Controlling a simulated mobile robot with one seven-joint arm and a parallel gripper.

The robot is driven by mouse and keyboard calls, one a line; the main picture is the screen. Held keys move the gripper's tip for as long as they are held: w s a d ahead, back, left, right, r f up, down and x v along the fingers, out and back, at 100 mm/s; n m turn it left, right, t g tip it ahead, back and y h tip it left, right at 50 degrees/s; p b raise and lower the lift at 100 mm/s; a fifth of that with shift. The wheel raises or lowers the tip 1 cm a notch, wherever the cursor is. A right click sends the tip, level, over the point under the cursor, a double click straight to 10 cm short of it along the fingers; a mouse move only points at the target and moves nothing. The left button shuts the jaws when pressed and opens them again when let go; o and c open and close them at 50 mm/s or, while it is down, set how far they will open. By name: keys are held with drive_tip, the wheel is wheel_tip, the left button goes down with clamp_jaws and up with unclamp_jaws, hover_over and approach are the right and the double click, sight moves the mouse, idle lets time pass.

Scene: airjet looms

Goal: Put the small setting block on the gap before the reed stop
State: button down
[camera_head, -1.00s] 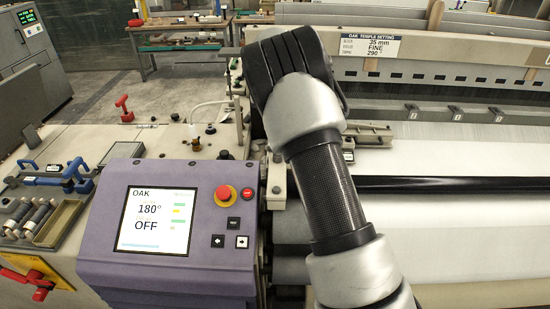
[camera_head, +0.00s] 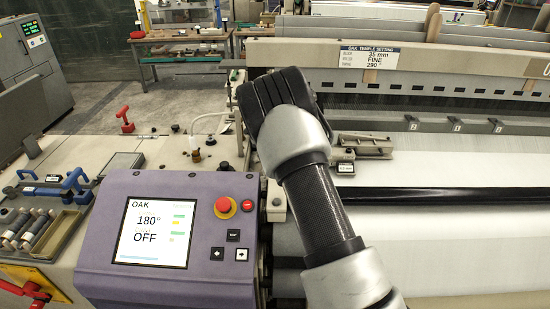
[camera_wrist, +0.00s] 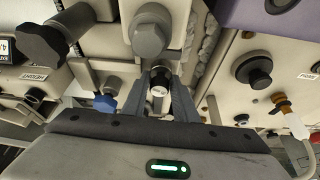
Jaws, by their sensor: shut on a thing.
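In the wrist view my gripper (camera_wrist: 159,80) is shut on a small dark piece with a white marked face (camera_wrist: 158,92). It sits between the two grey fingers. I cannot tell from its shape which setting block it is. A grey hexagonal bolt head (camera_wrist: 148,38) is just beyond the fingertips, over a pale machine body. I cannot tell whether the held piece touches anything. In the head view my arm hides the gripper and the piece. I cannot pick out the reed stop or its gap with certainty.
A purple console (camera_head: 95,245) stands at the left of my arm. In the wrist view are a black knob (camera_wrist: 40,42), a blue knob (camera_wrist: 104,103) and an amber-necked bottle (camera_wrist: 285,105).

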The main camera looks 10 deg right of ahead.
drive_tip(key=c, duration=1.8)
unclamp_jaws()
drive_tip(key=shift+f, duration=0.2)
drive_tip(key=shift+c, duration=0.2)
drive_tip(key=o, duration=0.4)
drive_tip(key=shift+o, duration=0.2)
drive_tip(key=shift+d, duration=0.15)
